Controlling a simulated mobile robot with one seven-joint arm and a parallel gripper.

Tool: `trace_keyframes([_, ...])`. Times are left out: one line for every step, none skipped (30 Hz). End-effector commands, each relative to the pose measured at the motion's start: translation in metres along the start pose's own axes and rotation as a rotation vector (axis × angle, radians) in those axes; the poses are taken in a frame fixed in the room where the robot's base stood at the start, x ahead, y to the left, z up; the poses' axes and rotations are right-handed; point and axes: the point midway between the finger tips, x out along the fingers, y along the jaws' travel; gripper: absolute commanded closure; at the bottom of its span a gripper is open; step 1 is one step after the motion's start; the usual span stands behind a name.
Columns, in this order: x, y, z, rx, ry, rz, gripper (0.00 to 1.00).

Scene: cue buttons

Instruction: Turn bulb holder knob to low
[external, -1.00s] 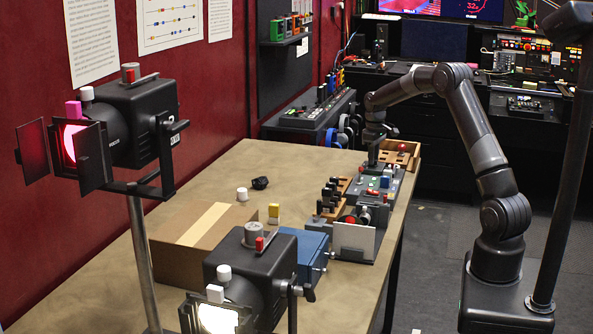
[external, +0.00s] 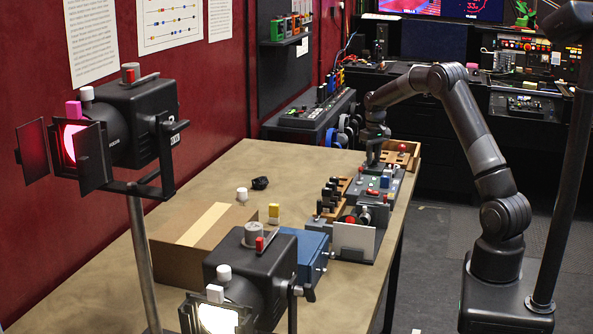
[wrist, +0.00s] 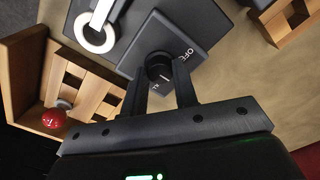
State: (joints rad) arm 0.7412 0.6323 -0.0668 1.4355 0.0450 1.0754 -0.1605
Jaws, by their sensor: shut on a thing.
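My gripper (wrist: 160,90) is shut on a small black knob (wrist: 158,66), with one finger on each side of it. The knob stands on a dark grey panel (wrist: 185,35) with white lettering that begins "OF"; the rest of the lettering is partly hidden by the fingers and knob. A white ring-shaped part (wrist: 96,34) is beside the panel on a grey plate. In the external view my gripper (external: 372,162) is low over the far end of the table's grey control box (external: 378,184); the knob is hidden there.
Another wooden piece (wrist: 290,20) is at the upper right. Wooden racks, a blue box (external: 303,255) and a cardboard box (external: 185,250) stand nearer on the table.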

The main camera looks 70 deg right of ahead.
Motion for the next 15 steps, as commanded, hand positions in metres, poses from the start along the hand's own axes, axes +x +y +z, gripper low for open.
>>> trace_keyframes([-0.0002, -0.0004, -0.0006, -0.001, 0.002, 0.000, 0.96])
trace_keyframes([-0.0002, -0.0004, -0.0006, -0.001, 0.002, 0.000, 0.96])
trace_keyframes([-0.0002, -0.0004, -0.0006, -0.001, 0.002, 0.000, 0.96])
trace_keyframes([-0.0001, -0.0004, -0.0006, -0.001, 0.002, 0.000, 0.96])
trace_keyframes([-0.0001, -0.0004, -0.0006, -0.001, 0.002, 0.000, 0.96])
trace_keyframes([-0.0001, -0.0004, -0.0006, -0.001, 0.002, 0.000, 0.73])
trace_keyframes([-0.0001, -0.0004, -0.0006, -0.001, 0.002, 0.000, 0.70])
trace_keyframes([-0.0001, -0.0004, -0.0005, -0.001, 0.002, 0.000, 0.68])
trace_keyframes([-0.0001, -0.0004, -0.0005, -0.002, 0.002, 0.000, 0.65])
trace_keyframes([-0.0001, -0.0003, -0.0004, -0.002, 0.001, 0.000, 0.62])
trace_keyframes([-0.0001, -0.0003, -0.0004, -0.002, 0.001, 0.000, 0.60])
trace_keyframes([0.0000, -0.0003, -0.0003, -0.002, 0.001, 0.000, 0.56])
trace_keyframes([-0.0001, -0.0002, -0.0003, -0.002, 0.001, 0.000, 0.54])
trace_keyframes([0.0000, -0.0002, -0.0003, -0.002, 0.001, 0.000, 0.52])
trace_keyframes([0.0000, -0.0002, -0.0002, -0.002, 0.001, 0.000, 0.52])
